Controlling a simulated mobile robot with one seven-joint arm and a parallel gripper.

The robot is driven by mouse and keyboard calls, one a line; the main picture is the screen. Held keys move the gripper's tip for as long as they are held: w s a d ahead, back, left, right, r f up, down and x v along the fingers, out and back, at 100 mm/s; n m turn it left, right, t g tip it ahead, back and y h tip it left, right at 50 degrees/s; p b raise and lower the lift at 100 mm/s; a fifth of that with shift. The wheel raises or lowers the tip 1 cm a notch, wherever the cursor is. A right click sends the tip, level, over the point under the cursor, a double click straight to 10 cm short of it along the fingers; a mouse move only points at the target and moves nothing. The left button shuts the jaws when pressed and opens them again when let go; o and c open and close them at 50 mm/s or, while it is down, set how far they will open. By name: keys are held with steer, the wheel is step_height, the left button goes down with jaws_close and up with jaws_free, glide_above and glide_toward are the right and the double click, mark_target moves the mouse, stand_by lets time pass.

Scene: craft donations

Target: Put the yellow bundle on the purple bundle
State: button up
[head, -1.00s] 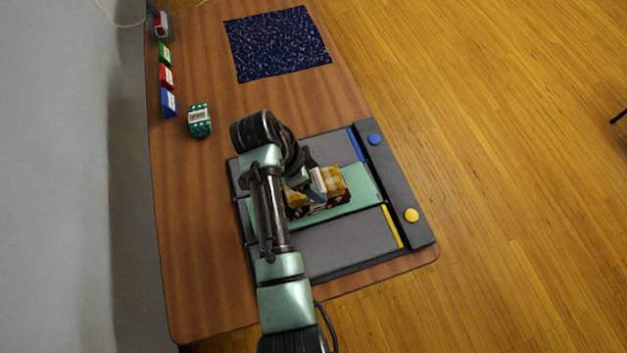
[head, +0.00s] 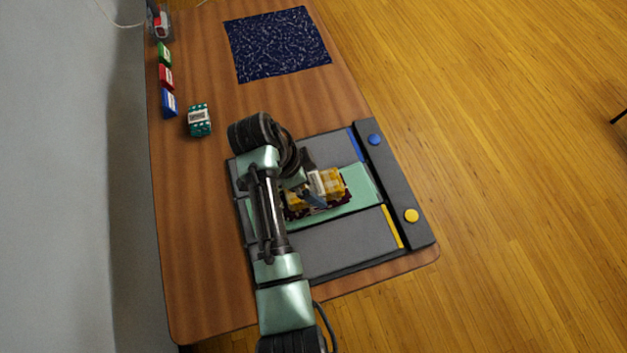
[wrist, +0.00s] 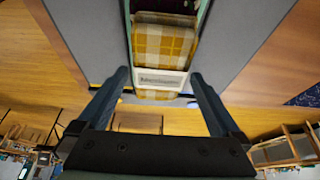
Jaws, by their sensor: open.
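The yellow checked bundle (head: 332,181), with a pale label band, lies on top of the dark purple patterned bundle (head: 322,211) in the head view. Only edges of the purple bundle show beneath it. The yellow bundle also shows in the wrist view (wrist: 165,42), with a dark patterned strip of the purple bundle (wrist: 165,5) at the top edge. My gripper (wrist: 160,76) is open, its two fingers apart on either side of the yellow bundle's near end. In the head view my arm hides the bundles' left part.
The bundles are on a green strip (head: 358,196) of a dark grey board with blue and yellow buttons. A teal bundle (head: 199,120), a dark blue mat (head: 277,43) and coloured label blocks (head: 166,77) are farther back. Bare table lies between them and the board.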

steer(key=v, duration=1.1)
steer(key=w+r+n+t+y, duration=0.25)
steer(key=w+r+t, duration=0.35)
steer(key=r, duration=0.6)
steer(key=w+r+n+t+y, duration=0.1)
steer(key=w+r+n+t, duration=0.4)
steer(key=r, duration=0.7)
step_height(320, 180, up, 17)
steer(key=s+d+n+t, duration=0.2)
steer(key=s+n+t, duration=0.1)
steer(key=t, duration=0.4)
steer(key=s+d+r+n+t, duration=0.2)
steer(key=s+r+n+t, duration=0.2)
steer(key=s+r+t, duration=0.4)
steer(key=s+r, duration=0.6)
steer(key=r, duration=0.2)
steer(key=shift+d+y+p, duration=0.15)
steer(key=shift+y+p, duration=0.2)
steer(key=shift+p, duration=0.05)
